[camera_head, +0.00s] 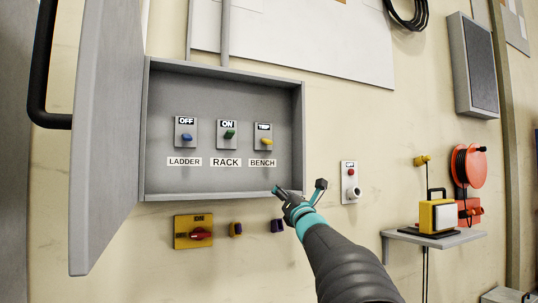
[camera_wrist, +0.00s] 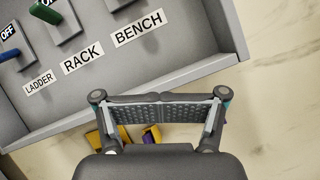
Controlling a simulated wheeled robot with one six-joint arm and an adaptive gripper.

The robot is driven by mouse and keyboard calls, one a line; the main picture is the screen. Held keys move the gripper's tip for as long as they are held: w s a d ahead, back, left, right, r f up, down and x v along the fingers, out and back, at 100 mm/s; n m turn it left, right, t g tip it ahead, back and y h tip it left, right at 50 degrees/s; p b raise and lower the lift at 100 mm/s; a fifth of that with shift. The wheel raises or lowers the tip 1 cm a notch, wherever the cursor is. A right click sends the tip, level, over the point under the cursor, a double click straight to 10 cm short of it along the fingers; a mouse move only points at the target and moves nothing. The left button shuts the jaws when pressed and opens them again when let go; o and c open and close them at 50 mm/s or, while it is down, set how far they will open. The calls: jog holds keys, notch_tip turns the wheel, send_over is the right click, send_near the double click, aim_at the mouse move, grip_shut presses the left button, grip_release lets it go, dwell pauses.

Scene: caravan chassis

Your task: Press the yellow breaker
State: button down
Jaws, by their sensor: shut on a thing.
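The yellow breaker (camera_head: 266,141) is a small yellow toggle on a grey plate marked TRIP. It is the rightmost of three switches in an open grey box, above the BENCH label (camera_head: 262,163). That label also shows in the wrist view (camera_wrist: 138,29), where the yellow toggle is out of frame. My gripper (camera_head: 298,188) is just below the box's lower right rim, under the breaker and apart from it. It also shows in the wrist view (camera_wrist: 160,98). I see no object held in it, and its finger closure is unclear.
A blue OFF switch (camera_head: 187,137) and a green ON switch (camera_head: 229,134) sit left of the breaker. The box door (camera_head: 105,130) stands open at left. Below the box are a yellow-red rotary switch (camera_head: 194,232) and two small knobs. A red-button panel (camera_head: 349,181) is at right.

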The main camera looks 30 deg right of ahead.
aim_at(267, 141)
jog(key=shift+s+a+r+n+t+y, duration=0.15)
jog(key=shift+a+r+n+t+y, duration=0.2)
jog(key=shift+n, duration=0.7)
jog(key=shift+s+a+r+n+t+y, duration=0.15)
jog(key=shift+a+r+n+y, duration=0.25)
jog(key=shift+n, duration=0.6)
jog(key=shift+s+a+r+n+t+y, duration=0.2)
jog(key=shift+a+n+y, duration=0.25)
jog(key=shift+n, duration=0.6)
jog(key=shift+w+d+r, duration=0.1)
jog(key=shift+w+r, duration=0.05)
jog(key=p+x, duration=0.4)
jog(key=x, duration=0.5)
jog(key=shift+w+r, duration=0.1)
jog(key=shift+r, duration=0.05)
jog(key=r, duration=0.1)
jog(key=r+p, duration=0.1)
jog(key=r, duration=0.1)
jog(key=shift+s, duration=0.25)
jog(key=shift+s+r+p, duration=0.2)
jog(key=shift+r+p, duration=0.1)
jog(key=shift+r, duration=0.1)
jog(key=shift+s+r+b, duration=0.25)
jog(key=shift+r+b, duration=0.05)
jog(key=shift+b, duration=0.35)
jog(key=shift+s+r, duration=0.2)
jog(key=shift+r, duration=0.2)
